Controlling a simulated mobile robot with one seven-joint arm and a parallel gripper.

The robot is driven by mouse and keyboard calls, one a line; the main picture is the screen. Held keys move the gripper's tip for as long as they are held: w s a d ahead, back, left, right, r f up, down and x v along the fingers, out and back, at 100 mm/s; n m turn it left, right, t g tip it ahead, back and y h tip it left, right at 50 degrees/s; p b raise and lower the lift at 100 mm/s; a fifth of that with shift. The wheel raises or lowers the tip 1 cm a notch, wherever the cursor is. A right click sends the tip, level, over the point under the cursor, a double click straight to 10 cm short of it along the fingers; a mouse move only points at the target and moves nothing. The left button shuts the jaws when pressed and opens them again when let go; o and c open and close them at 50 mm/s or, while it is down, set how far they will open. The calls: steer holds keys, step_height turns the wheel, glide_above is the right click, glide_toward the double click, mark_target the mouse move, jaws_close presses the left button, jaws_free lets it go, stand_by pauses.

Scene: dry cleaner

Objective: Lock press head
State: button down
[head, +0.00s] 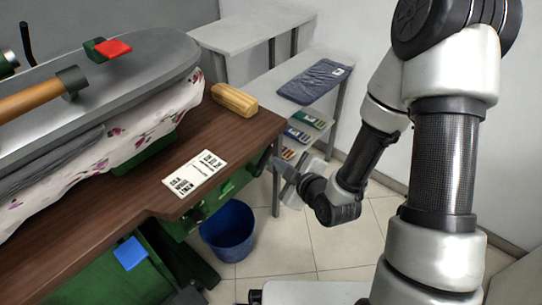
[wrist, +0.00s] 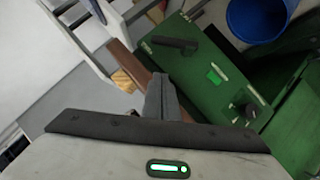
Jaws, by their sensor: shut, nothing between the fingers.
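The grey press head (head: 150,62) lies lowered over floral cloth on the padded board of the green press at the left of the head view. A wooden handle (head: 35,98) runs along its near side. A green latch with a red tab (head: 108,48) sits on top of the head. My gripper (head: 284,168) is beyond the right end of the table, low and well away from the head and latch. In the wrist view my gripper (wrist: 163,90) is shut and empty. The press head is not clearly visible there.
A brown table edge, tan block (head: 234,100) and printed card (head: 195,172) lie between my gripper and the press. A blue bin (head: 228,232) stands on the floor. A shelf with a folded dark garment (head: 314,80) is behind. The wrist view shows a green panel (wrist: 205,75).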

mark_target(269, 155)
steer(key=b+x, duration=0.1)
steer(key=x, duration=0.3)
steer(key=d+f+b+x, duration=0.1)
steer(key=x, duration=0.3)
steer(key=b+x, duration=0.2)
steer(key=x, duration=0.2)
steer(key=shift+d+f, duration=0.25)
steer(key=shift+d, duration=0.1)
steer(key=shift+w+d+f, duration=0.1)
steer(key=shift+w+f, duration=0.25)
steer(key=shift+w, duration=0.15)
